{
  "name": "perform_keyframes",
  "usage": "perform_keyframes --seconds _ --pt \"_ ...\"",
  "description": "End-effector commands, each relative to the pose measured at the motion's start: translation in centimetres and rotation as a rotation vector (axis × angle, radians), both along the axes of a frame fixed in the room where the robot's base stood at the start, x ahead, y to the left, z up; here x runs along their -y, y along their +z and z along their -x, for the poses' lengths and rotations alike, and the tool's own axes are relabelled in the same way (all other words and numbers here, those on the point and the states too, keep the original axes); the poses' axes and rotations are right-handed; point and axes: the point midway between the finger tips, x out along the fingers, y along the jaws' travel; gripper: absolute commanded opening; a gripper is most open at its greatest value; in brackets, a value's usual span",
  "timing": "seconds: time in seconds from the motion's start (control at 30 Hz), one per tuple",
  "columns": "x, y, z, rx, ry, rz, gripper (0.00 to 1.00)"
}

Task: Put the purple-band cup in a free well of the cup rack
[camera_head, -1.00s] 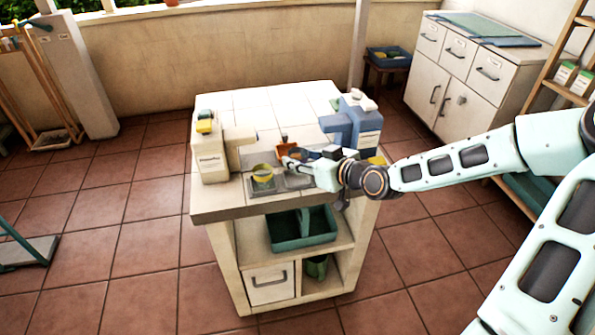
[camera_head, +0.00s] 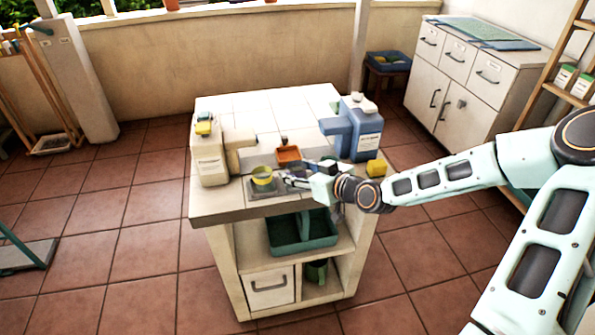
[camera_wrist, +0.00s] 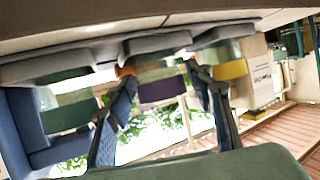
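In the wrist view, which looks roughly upside down, the purple-band cup (camera_wrist: 162,91) is between the two fingers of my gripper (camera_wrist: 162,84), which sit close on both its sides. Its dull green body meets a grey well of the cup rack (camera_wrist: 155,43); how deep it sits is unclear. In the head view my gripper (camera_head: 296,181) is low over the rack (camera_head: 265,191) at the cart's front edge and hides much of it. A yellow-banded cup (camera_head: 262,176) stands in the left well, beside my gripper; its band also shows in the wrist view (camera_wrist: 230,70).
A cream dispenser (camera_head: 210,160) stands left of the rack and a blue dispenser (camera_head: 362,130) behind right. An orange object (camera_head: 288,155) lies just behind the rack, and a yellow block (camera_head: 376,168) at the right edge. The cart's back top is clear. A green caddy (camera_head: 300,232) sits on the shelf below.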

Motion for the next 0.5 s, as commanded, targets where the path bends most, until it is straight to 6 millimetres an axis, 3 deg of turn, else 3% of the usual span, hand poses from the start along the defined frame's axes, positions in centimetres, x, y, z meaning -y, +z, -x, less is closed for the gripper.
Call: perform_keyframes --seconds 0.37,0.5 --pt "0.0 0.4 0.0 0.0 0.0 0.0 0.53" --pt "1.0 0.9 0.9 -0.001 -0.003 0.001 0.53"
